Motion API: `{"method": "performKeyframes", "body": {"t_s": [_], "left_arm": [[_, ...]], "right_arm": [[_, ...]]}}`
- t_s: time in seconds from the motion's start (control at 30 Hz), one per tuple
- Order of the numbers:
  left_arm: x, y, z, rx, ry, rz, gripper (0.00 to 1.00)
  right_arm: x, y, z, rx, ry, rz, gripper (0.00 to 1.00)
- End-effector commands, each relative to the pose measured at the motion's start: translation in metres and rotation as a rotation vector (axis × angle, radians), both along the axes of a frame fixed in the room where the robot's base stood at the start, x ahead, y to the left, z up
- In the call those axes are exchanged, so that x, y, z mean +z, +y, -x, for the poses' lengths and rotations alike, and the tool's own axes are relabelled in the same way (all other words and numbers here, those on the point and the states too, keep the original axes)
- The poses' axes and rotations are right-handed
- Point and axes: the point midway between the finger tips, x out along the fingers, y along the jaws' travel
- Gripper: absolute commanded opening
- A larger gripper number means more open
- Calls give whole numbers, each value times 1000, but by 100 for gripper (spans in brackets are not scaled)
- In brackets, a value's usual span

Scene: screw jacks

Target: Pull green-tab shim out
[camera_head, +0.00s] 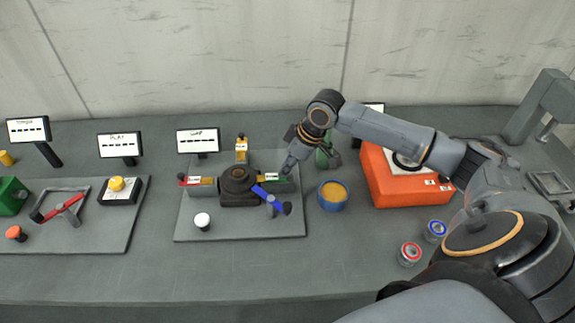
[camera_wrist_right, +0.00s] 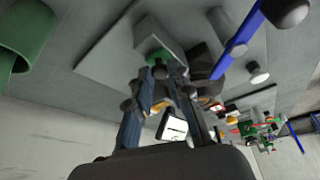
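The green-tab shim (camera_head: 283,180) lies at the right side of the dark round screw jack (camera_head: 238,184), with a small white label by its green end. My right gripper (camera_head: 288,168) comes down from above and behind, its tips at the outer end of the green tab. In the right wrist view my right gripper (camera_wrist_right: 167,73) has its fingers close together, with the green tab (camera_wrist_right: 158,56) just beyond the tips. I cannot tell whether they grip it. My left gripper is not in view.
A blue handle (camera_head: 268,197) sticks out at the jack's front right. Red (camera_head: 184,182) and yellow (camera_head: 241,140) tabs sit on other sides. A white knob (camera_head: 202,220) is in front. A blue cup (camera_head: 333,195) and an orange box (camera_head: 385,178) stand to the right.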

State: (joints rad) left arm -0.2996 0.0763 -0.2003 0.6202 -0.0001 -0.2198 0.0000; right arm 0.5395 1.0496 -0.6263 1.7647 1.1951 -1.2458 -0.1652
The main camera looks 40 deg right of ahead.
Motion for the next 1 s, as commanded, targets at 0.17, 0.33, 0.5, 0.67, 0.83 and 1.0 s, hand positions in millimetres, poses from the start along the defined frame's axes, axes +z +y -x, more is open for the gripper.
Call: {"method": "performKeyframes", "body": {"t_s": [0.17,0.33,0.5,0.67,0.83,1.0], "left_arm": [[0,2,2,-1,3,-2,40],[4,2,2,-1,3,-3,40],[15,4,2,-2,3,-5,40],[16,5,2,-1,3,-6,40],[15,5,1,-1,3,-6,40],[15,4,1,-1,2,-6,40]], "right_arm": [[0,0,0,0,0,0,0],[1,-7,5,-2,4,1,0],[1,-27,17,-4,7,0,0],[0,-34,21,-1,3,1,0],[0,-34,20,-1,4,3,0],[0,-34,20,-1,4,3,43]]}}
